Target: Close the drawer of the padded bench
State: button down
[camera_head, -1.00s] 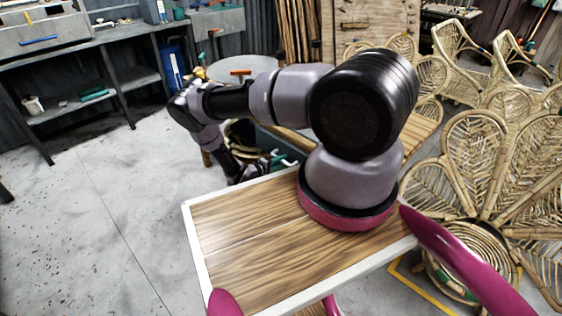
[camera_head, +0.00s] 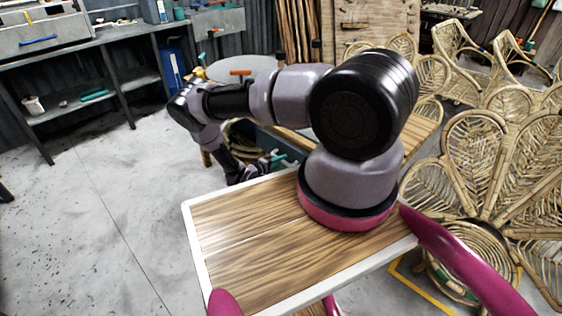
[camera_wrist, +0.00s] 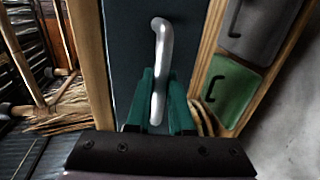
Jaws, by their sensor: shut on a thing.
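The drawer of the padded bench has a dark front (camera_wrist: 190,50) with a bright metal bar handle (camera_wrist: 160,60). My gripper (camera_wrist: 158,122) has green fingers and is shut on the lower part of this handle. In the head view, my gripper (camera_head: 277,162) is low behind the wooden top nearest me, partly hidden by my wrist. The dark drawer wall (camera_head: 283,142) shows just behind it, and my arm covers much of the bench. I cannot tell exactly how far the drawer stands out.
Wooden posts (camera_wrist: 92,60) flank the drawer front. Grey and green panels (camera_wrist: 228,92) with dark handles are to its right. Rattan chairs (camera_head: 480,170) crowd the right side. A grey workbench (camera_head: 60,55) stands at the back left. The floor (camera_head: 90,190) at left is clear.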

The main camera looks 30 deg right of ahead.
jog(key=shift+r+x, duration=0.25)
jog(key=shift+x, duration=0.9)
jog(key=c, duration=0.8)
grip_release()
jog(key=shift+d, duration=0.2)
jog(key=v, duration=1.1)
jog(key=shift+w, duration=0.1)
